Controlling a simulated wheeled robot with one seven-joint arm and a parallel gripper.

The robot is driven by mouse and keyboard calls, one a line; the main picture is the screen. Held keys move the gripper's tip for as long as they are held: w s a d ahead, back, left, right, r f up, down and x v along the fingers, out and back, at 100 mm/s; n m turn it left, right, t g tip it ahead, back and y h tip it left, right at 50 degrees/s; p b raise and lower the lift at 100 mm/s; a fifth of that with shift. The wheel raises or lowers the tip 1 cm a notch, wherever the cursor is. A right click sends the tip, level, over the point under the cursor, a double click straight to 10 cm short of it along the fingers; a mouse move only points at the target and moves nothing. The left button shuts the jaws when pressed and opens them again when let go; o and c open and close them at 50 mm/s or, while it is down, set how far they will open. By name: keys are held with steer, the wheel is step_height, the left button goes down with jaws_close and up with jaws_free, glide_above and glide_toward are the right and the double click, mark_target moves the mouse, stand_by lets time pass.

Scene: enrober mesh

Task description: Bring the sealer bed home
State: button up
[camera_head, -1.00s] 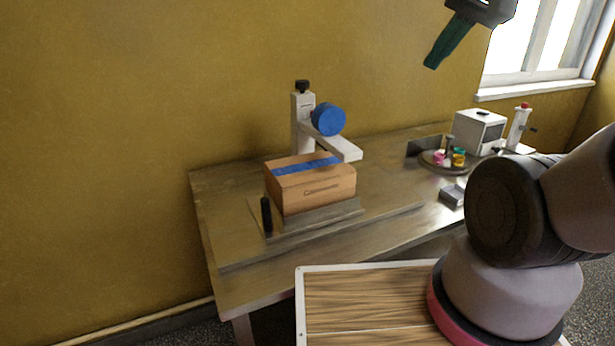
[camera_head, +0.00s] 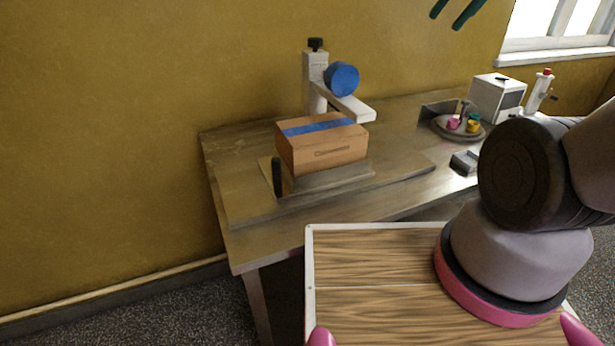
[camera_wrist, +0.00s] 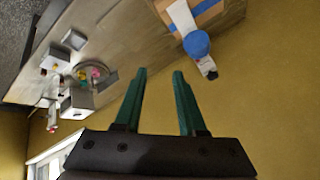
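The case sealer stands on the table's left part, with a white post (camera_head: 315,82), a blue roll (camera_head: 341,79) and a white arm (camera_head: 350,107). A cardboard box (camera_head: 322,145) with blue tape along its top sits on the grey sealer bed (camera_head: 335,177), below the arm. A black upright handle (camera_head: 278,177) stands at the bed's front left corner. My gripper (camera_head: 446,22) is open and empty, high above the table at the top edge. In the wrist view, my gripper (camera_wrist: 159,72) shows two parted teal fingers; the blue roll (camera_wrist: 197,43) and box (camera_wrist: 205,10) are beyond.
On the table's right are a round tray (camera_head: 440,130) with small coloured items, a white machine (camera_head: 497,98), a red-topped white device (camera_head: 538,92) and a small grey block (camera_head: 464,162). A flat board reaches right from the bed. My wood-topped base is in front.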

steer(key=w+a+f+n+g+y, duration=0.1)
steer(key=w+a+f+n+g, duration=0.2)
steer(key=w+a, duration=0.35)
steer(key=n+g+h, duration=0.3)
steer(key=n+g, duration=0.1)
steer(key=n, duration=0.3)
glide_above(278, 189)
steer(key=w, duration=0.1)
step_height(278, 189, down, 23)
steer(key=shift+w+d+r, duration=0.1)
steer(key=shift+w+d, duration=0.05)
steer(key=shift+a+f, duration=0.25)
steer(key=shift+f, duration=0.3)
step_height(278, 189, down, 10)
steer(key=shift+f, duration=0.15)
jaws_close()
